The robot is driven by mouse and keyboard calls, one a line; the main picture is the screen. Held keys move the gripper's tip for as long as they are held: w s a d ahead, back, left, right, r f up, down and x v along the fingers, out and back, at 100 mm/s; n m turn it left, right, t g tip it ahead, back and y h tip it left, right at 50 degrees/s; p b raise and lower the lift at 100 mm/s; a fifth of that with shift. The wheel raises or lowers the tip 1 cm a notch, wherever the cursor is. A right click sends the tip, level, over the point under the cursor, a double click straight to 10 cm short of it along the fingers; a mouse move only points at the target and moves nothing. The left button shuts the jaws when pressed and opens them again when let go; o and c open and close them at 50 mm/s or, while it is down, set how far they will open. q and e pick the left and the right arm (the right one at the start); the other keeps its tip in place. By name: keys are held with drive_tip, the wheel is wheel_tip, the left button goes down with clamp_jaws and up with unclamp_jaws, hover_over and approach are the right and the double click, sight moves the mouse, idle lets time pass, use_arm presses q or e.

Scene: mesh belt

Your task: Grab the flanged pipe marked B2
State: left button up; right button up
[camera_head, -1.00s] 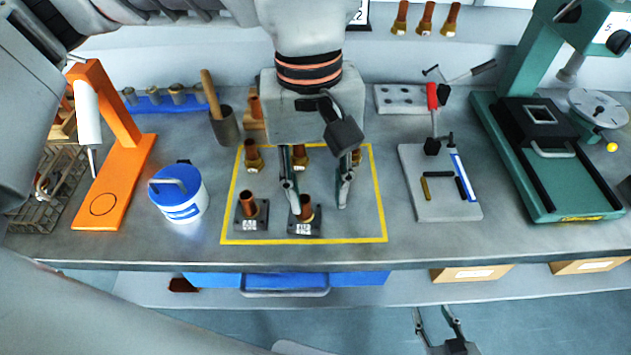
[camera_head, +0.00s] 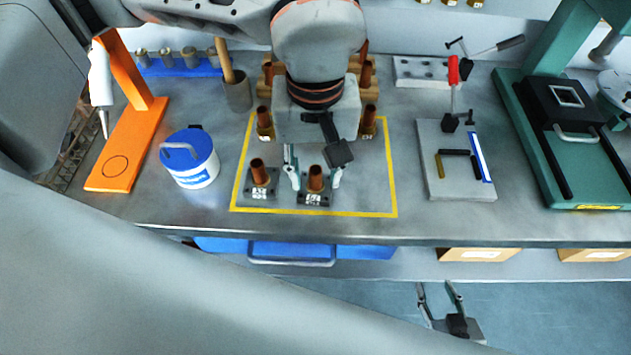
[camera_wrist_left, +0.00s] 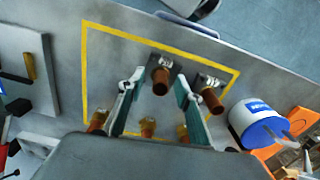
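Two copper pipes on dark square flanges stand near the front of the yellow-outlined area (camera_head: 365,213). The right one (camera_head: 315,178) has a small white label that looks like B2 but is not sharp. The left one (camera_head: 258,172) has a label I cannot read surely. My left gripper (camera_head: 314,178) is open, its fingers on either side of the right pipe, with gaps showing. In the left wrist view this pipe (camera_wrist_left: 160,82) stands between the open fingertips, and the other (camera_wrist_left: 212,100) is outside them. My right gripper (camera_head: 437,288) is open and empty below the table's front edge.
Copper pipes with brass bases stand behind, at left (camera_head: 264,120) and right (camera_head: 368,120). A white tub with a blue lid (camera_head: 190,160) and an orange stand (camera_head: 125,150) are left. A grey tool board (camera_head: 455,185) and green press (camera_head: 590,185) are right.

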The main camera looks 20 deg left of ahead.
use_arm(q)
clamp_jaws()
drive_tip(key=shift+r, duration=0.1)
